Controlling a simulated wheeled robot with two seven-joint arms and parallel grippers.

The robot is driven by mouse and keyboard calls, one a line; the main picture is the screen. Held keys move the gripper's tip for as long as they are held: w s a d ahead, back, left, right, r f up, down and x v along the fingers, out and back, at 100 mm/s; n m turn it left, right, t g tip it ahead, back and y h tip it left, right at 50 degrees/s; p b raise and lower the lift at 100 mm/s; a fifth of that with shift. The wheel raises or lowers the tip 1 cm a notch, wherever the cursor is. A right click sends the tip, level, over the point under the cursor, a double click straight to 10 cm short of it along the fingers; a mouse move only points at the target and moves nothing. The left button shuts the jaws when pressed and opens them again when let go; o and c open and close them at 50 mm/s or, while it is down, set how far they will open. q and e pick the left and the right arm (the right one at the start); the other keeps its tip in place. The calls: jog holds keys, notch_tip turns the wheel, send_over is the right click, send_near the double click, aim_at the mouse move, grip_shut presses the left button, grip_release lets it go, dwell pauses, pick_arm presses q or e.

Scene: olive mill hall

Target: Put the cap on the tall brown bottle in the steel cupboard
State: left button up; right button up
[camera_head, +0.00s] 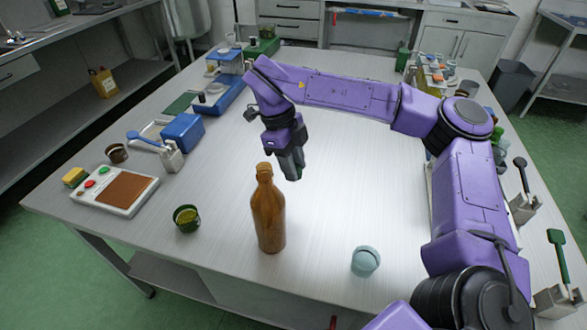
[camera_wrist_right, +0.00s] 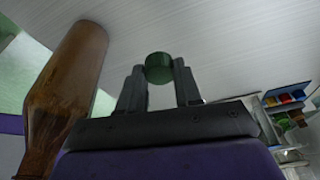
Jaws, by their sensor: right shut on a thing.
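The tall brown bottle (camera_head: 268,212) stands upright on the steel table near its front edge. It also fills the left side of the right wrist view (camera_wrist_right: 65,95). My right gripper (camera_head: 291,168) is above the table, just right of and beyond the bottle neck in the head view. It is shut on a small dark green round piece that looks like the cap (camera_wrist_right: 159,67), apart from the bottle. In the head view the fingers hide this piece. A grey-white cupboard (camera_head: 462,40) with closed doors stands at the back. My left gripper is not in view.
A green open jar (camera_head: 186,218) is left of the bottle and a pale blue cup (camera_head: 366,261) right of it. A scale (camera_head: 115,190) and blue box (camera_head: 183,133) stand on the left. Holders with scoops (camera_head: 524,205) line the right edge. The table middle is clear.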

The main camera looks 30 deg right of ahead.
jog(key=shift+a, duration=0.1)
jog(key=shift+w+a+f+n, duration=0.1)
jog(key=shift+w+a+n, duration=0.1)
jog(key=shift+n, duration=0.4)
jog(key=w+a+f+n+t, duration=0.1)
jog(key=w+a+n+t, duration=0.2)
jog(key=a+n, duration=0.7)
jog(key=w+a+f+n+t+y, duration=0.1)
jog(key=w+a+f+n+t, duration=0.1)
jog(key=a+n, duration=0.8)
jog(key=w+n, duration=0.1)
jog(key=n, duration=0.8)
jog(key=shift+t, duration=0.4)
